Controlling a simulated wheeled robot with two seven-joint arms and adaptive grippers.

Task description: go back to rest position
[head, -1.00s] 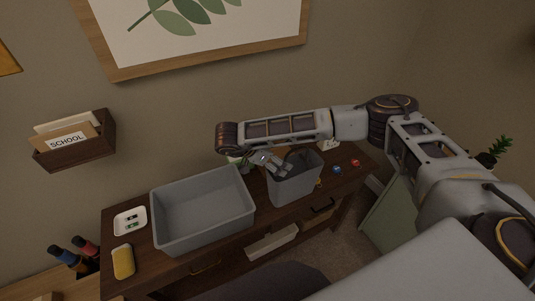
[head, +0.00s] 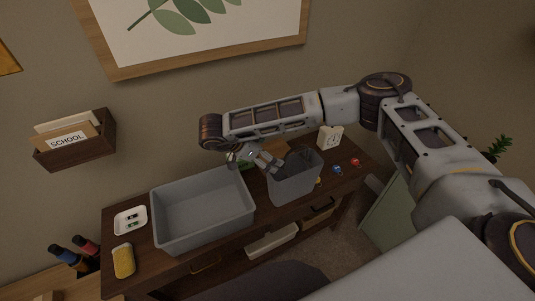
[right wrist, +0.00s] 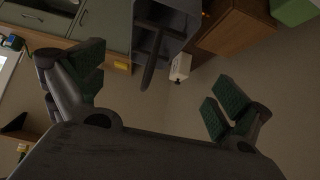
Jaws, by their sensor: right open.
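My right arm reaches in from the right of the head view. Its right gripper (head: 264,160) hangs above the table at the left rim of the grey bin (head: 292,184). In the right wrist view the right gripper (right wrist: 155,92) has its green-padded fingers spread wide, with nothing between them. The grey bin also shows at the top of the right wrist view (right wrist: 178,22), with a dark bar-like shape in front of it. My left gripper is in neither view.
A grey tub (head: 203,212) stands left of the bin on the dark wooden table (head: 178,268). A white clock (head: 330,137), a blue item (head: 337,170) and a red item (head: 355,162) stand to the right. A white dish (head: 130,220) and yellow sponge (head: 123,261) lie left.

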